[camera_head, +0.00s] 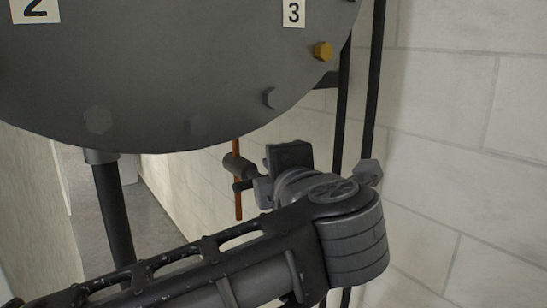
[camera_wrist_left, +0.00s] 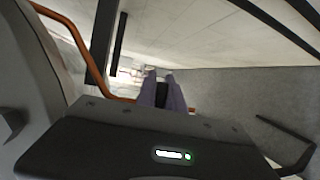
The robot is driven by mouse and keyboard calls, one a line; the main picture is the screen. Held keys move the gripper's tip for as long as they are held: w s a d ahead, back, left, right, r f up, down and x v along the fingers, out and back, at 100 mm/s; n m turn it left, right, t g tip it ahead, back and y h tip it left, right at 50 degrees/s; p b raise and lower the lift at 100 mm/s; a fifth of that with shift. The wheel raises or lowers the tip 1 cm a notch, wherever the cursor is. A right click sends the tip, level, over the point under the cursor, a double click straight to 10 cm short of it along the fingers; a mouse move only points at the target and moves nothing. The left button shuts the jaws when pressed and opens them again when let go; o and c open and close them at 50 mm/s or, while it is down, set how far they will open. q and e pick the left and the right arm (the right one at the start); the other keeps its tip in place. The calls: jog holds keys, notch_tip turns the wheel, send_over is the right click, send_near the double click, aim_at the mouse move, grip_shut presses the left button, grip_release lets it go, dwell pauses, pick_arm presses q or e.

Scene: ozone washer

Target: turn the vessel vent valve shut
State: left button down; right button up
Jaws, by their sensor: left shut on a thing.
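The vessel (camera_head: 190,80) is a large dark grey round body with bolts along its rim. Below its lower right edge, a thin copper-coloured pipe (camera_head: 238,203) stands upright with a dark grey cylindrical fitting (camera_head: 236,165) on it, apparently the vent valve. My left gripper (camera_head: 250,186) reaches it from the right, its jaws close to the fitting. In the left wrist view the gripper (camera_wrist_left: 163,84) is shut on a dark piece (camera_wrist_left: 162,93) between its two fingers, apparently the valve handle. The handle's exact angle is hidden. My right gripper is not in view.
Two dark upright pipes (camera_head: 371,80) run close beside the vessel, near my left wrist. A pale block wall (camera_head: 460,130) stands at the right. A thick dark leg (camera_head: 113,215) is under the vessel. A copper-coloured pipe (camera_wrist_left: 88,62) bends past the gripper in the wrist view.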

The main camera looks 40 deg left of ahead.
pick_arm(q)
jog(key=shift+f, duration=0.1)
dwell(0.3)
jog(key=c, duration=1.5)
grip_release()
jog(key=shift+o, duration=0.2)
jog(key=shift+d, duration=0.1)
jog(key=p+v, duration=0.1)
jog(key=v, duration=0.6)
jog(key=shift+s+d+p, duration=0.25)
jog(key=shift+p, duration=0.15)
